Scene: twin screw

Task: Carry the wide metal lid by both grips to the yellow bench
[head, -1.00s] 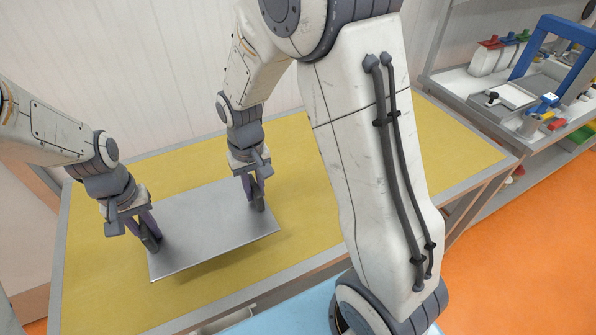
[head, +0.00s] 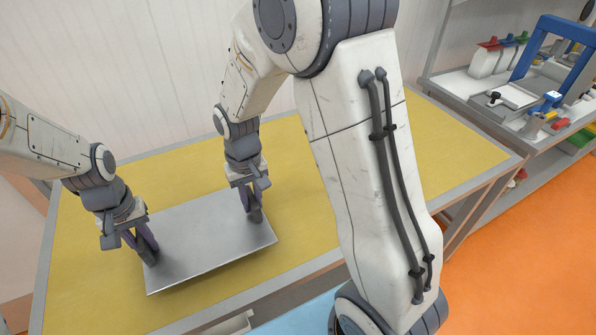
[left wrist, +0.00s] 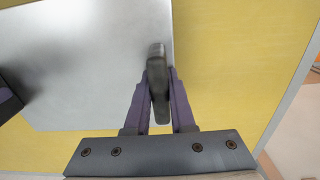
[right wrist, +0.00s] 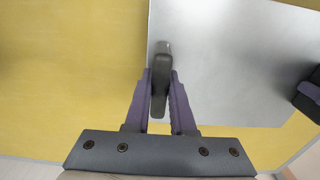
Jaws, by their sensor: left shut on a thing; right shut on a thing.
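The wide metal lid (head: 200,238) is a flat grey rectangular plate with a dark upright grip near each short side. It is over the yellow bench (head: 300,158), roughly level; I cannot tell for sure whether it touches the top. My left gripper (head: 148,252) is shut on the left grip, shown in the left wrist view (left wrist: 158,85). My right gripper (head: 254,208) is shut on the right grip, shown in the right wrist view (right wrist: 160,85). The bench surface under the lid is hidden.
A grey shelf unit (head: 470,110) with bottles, a blue frame (head: 525,55) and small coloured parts stands at the right. A pale wall (head: 150,70) is behind the bench. Orange floor (head: 520,250) is open at the right. The bench top around the lid is clear.

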